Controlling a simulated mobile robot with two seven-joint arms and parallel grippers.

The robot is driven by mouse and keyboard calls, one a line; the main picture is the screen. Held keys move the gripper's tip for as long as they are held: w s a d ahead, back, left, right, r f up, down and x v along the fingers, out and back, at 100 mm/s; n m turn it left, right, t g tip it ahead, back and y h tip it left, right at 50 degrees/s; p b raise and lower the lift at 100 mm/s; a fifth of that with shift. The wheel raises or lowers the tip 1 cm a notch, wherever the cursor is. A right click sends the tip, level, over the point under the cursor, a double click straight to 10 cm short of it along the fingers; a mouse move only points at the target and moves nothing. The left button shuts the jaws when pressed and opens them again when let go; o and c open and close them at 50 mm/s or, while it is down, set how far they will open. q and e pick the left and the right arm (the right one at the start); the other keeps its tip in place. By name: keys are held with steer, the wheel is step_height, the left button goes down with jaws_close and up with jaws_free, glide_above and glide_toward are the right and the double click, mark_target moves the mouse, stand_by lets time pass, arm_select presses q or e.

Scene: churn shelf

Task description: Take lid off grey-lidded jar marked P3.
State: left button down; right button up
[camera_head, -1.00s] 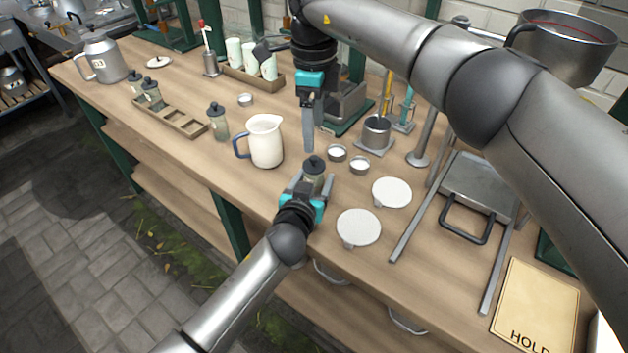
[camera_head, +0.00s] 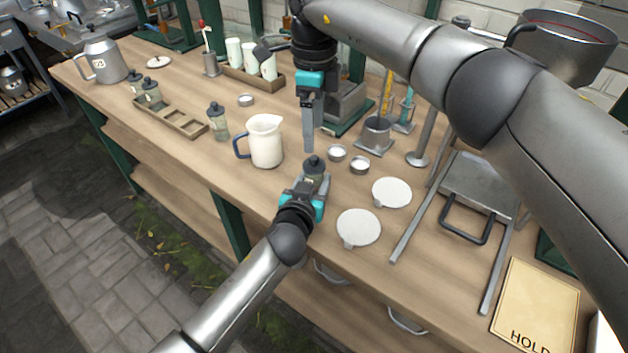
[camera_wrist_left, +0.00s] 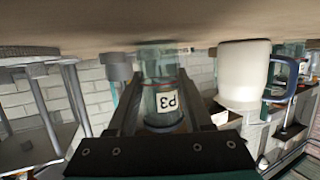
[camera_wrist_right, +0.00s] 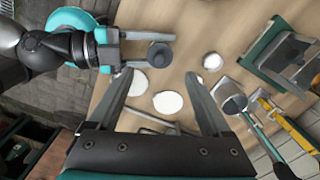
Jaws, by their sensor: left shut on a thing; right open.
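The jar marked P3 (camera_head: 314,172) stands upright near the front edge of the bench. Its dark grey lid (camera_head: 314,161) is on it. My left gripper (camera_head: 314,183) is shut on the jar's body from the front. In the left wrist view, upside down, the P3 label (camera_wrist_left: 167,101) faces me between the fingers. My right gripper (camera_head: 308,140) is open and empty, pointing down above and just behind the jar. The right wrist view shows the lid (camera_wrist_right: 160,54) from above, beyond the right gripper's open fingertips (camera_wrist_right: 158,75).
A white pitcher (camera_head: 266,142) stands left of the jar. Two small dishes (camera_head: 359,165) sit behind it to the right, and two white discs (camera_head: 358,228) lie to its right. Similar jars (camera_head: 217,122) and a wooden rack (camera_head: 185,121) are farther left.

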mark_target(316, 159)
steer(key=shift+o, duration=0.9)
steer(key=shift+s+d+m+t+y, duration=0.2)
steer(key=shift+s+m+t+y, duration=0.1)
steer(key=shift+m, duration=0.7)
steer(key=s+d+r+m+t+y, duration=0.2)
steer(key=s+r+m+t, duration=0.15)
steer(key=m, duration=0.35)
steer(key=x, duration=1.2)
steer(key=shift+s+d+f, duration=0.15)
steer(key=shift+s+d, duration=0.1)
steer(key=shift+s, duration=0.05)
jaws_close()
